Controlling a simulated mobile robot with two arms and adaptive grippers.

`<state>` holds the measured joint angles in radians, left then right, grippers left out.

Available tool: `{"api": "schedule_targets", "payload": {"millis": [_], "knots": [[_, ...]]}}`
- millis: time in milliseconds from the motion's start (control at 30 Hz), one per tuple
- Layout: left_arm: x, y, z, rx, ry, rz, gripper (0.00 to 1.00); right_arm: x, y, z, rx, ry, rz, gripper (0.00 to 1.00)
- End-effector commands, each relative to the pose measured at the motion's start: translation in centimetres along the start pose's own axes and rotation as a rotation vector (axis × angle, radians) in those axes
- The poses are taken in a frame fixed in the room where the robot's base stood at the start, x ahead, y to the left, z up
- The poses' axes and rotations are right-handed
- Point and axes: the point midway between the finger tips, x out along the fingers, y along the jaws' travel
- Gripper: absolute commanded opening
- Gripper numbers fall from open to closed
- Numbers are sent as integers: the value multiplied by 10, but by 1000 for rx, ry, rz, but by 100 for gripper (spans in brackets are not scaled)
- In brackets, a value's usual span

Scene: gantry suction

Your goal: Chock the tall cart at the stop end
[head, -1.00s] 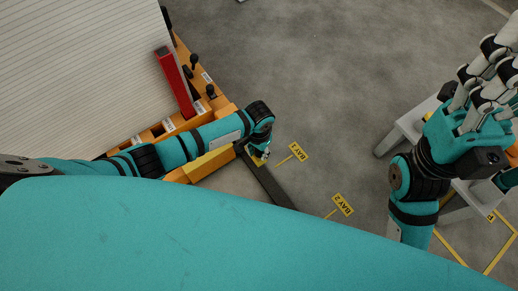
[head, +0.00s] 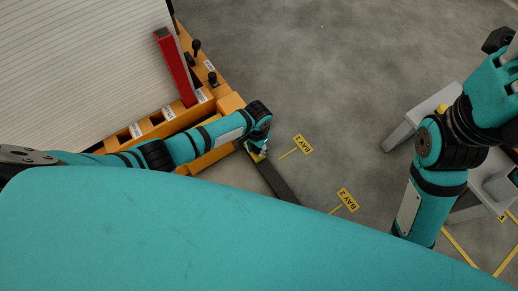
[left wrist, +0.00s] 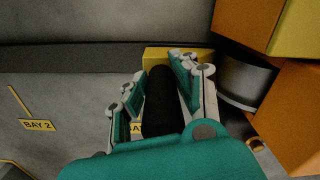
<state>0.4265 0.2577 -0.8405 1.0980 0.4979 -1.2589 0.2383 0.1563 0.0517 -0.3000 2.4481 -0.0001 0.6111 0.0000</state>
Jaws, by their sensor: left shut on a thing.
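My left gripper (head: 259,146) is low beside the corner of an orange cart body (head: 170,122), which carries a tall white ribbed load (head: 75,70). In the left wrist view its fingers (left wrist: 158,85) are closed around a black, rounded, handle-like piece (left wrist: 160,100). A yellow block, which looks like the chock (left wrist: 158,54), shows just beyond the fingertips, by a dark floor beam (left wrist: 80,59). A dark metallic wheel (left wrist: 243,80) is close to the right of the fingers. Whether the block touches it is unclear. My right gripper (head: 503,85) is at the right edge, its fingers mostly cut off.
A red upright bar (head: 174,65) and black knobs (head: 195,45) stand on the orange body. Floor signs read BAY 1 (head: 303,145) and BAY 2 (head: 348,200). A light grey stand (head: 410,122) is at the right. The floor between is clear.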

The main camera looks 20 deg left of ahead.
Motion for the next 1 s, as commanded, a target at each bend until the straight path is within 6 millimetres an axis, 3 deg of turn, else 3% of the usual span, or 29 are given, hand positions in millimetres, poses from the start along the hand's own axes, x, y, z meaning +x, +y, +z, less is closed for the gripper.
{"api": "schedule_targets", "payload": {"millis": [833, 867, 1000], "knots": [[7, -3, -2, -1, 3, 1, 0, 0, -1, 0, -1, 3, -4, 40], [7, -3, -2, 0, 3, 1, 30, 1, -1, 0, -1, 3, -4, 40], [7, -3, -2, 0, 3, 1, 49, 2, -1, 0, -1, 7, -5, 40]]}}
